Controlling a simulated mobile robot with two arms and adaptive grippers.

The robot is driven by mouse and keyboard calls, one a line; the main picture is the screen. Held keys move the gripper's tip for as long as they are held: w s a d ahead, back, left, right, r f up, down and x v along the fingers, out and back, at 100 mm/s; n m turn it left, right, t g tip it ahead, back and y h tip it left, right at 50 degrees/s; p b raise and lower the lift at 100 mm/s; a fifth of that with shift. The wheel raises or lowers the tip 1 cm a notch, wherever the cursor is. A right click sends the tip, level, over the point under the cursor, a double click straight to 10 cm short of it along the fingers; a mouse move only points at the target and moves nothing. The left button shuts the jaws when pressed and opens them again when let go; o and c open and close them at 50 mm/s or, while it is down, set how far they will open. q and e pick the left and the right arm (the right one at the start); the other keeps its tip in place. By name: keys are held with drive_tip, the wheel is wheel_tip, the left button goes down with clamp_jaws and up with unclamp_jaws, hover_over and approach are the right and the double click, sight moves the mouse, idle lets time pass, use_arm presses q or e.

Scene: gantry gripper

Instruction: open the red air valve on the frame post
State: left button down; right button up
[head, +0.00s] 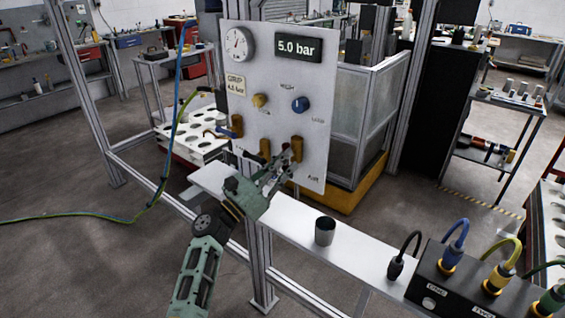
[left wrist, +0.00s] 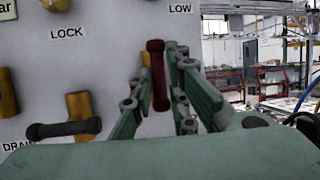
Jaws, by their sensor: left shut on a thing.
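The dark red valve handle (left wrist: 157,75) stands upright in the left wrist view. My left gripper (head: 286,160) is shut on it, with a green finger on each side. In the head view the fingers hide most of the handle, in front of a brass valve body (head: 297,143) above the "AIR" label. The valve is on a pale panel (head: 275,80) on the frame post (head: 258,252). The panel's display (head: 298,47) reads 5.0 bar. My right gripper is not in view.
A dark-handled valve (left wrist: 63,130) marked DRAIN sits to the left. The panel also carries a round gauge (head: 239,43), a yellow knob (head: 260,101) and a blue knob (head: 300,105). A dark cup (head: 324,231) and a black box with cables (head: 450,285) stand on the shelf below.

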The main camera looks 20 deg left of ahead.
use_arm(q)
drive_tip(key=shift+a+r, duration=0.15)
drive_tip(key=c, duration=2)
unclamp_jaws()
drive_tip(key=shift+w, duration=0.1)
drive_tip(key=shift+o, duration=1)
drive_tip(key=v, duration=1.2)
